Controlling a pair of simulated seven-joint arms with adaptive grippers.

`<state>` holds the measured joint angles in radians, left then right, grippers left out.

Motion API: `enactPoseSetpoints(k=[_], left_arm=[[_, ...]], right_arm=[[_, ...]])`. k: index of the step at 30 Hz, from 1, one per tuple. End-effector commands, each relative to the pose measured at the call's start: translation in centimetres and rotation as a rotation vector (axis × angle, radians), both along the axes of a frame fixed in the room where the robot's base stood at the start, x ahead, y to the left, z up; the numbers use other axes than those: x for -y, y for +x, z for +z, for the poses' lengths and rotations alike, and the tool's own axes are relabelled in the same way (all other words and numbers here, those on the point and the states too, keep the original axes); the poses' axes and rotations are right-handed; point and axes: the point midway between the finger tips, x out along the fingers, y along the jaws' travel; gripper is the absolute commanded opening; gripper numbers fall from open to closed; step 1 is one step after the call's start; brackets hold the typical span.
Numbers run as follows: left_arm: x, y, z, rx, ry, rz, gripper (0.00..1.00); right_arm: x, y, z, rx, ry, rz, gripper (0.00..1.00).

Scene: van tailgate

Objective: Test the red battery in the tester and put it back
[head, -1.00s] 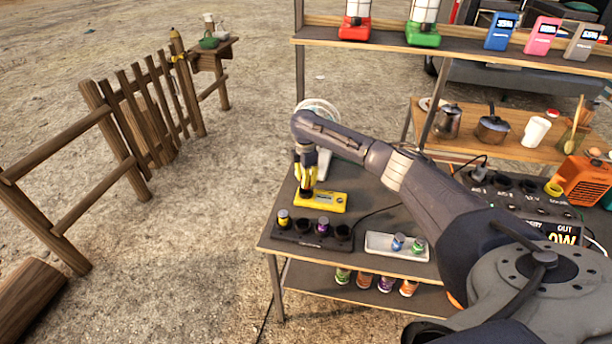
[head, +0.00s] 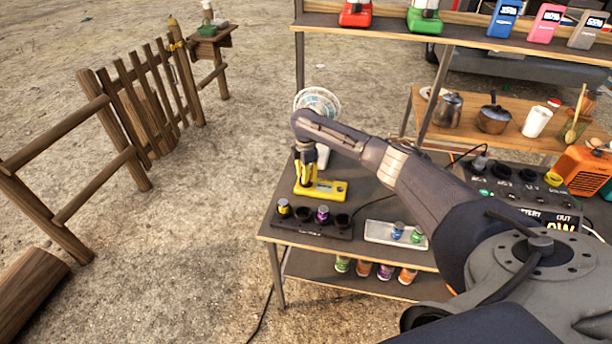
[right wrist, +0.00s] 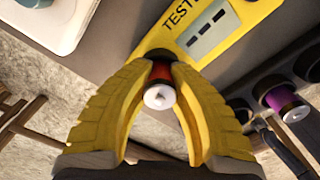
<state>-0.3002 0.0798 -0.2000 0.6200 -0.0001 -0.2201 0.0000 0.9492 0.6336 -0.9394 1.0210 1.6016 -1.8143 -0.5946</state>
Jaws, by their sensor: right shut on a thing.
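The yellow tester (head: 330,191) lies on the dark bench top. My right gripper (head: 306,181) points down over the tester's left end. In the right wrist view its yellow fingers (right wrist: 163,70) are closed around the red battery (right wrist: 160,72), whose pale end faces the camera. The battery is upright at the tester's dark round socket; its lower end is hidden, so I cannot tell how far in it sits. My left gripper is not in view.
A black rack (head: 300,232) in front of the tester holds a yellow battery (head: 284,208) and a purple battery (head: 323,214), with open sockets. A pale tray (head: 378,233) to its right holds blue and green batteries. A shelf (head: 380,28) stands behind.

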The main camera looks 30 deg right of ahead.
Motion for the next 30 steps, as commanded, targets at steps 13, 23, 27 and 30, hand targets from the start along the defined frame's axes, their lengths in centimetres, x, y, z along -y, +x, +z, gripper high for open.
enactPoseSetpoints(k=[13, 23, 27, 30], left_arm=[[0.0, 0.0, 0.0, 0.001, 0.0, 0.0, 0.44], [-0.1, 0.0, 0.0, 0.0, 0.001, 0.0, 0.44], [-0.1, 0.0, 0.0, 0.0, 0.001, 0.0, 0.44], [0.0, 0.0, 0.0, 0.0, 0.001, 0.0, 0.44]], right_arm=[[0.0, 0.0, 0.0, 0.0, 0.0, 0.0, 0.42], [0.0, 0.0, 2.0, 0.002, 0.0, 0.001, 0.42], [0.0, 0.1, 4.5, 0.003, 0.0, 0.002, 0.42], [0.0, 0.1, 6.3, 0.003, 0.0, 0.002, 0.42]])
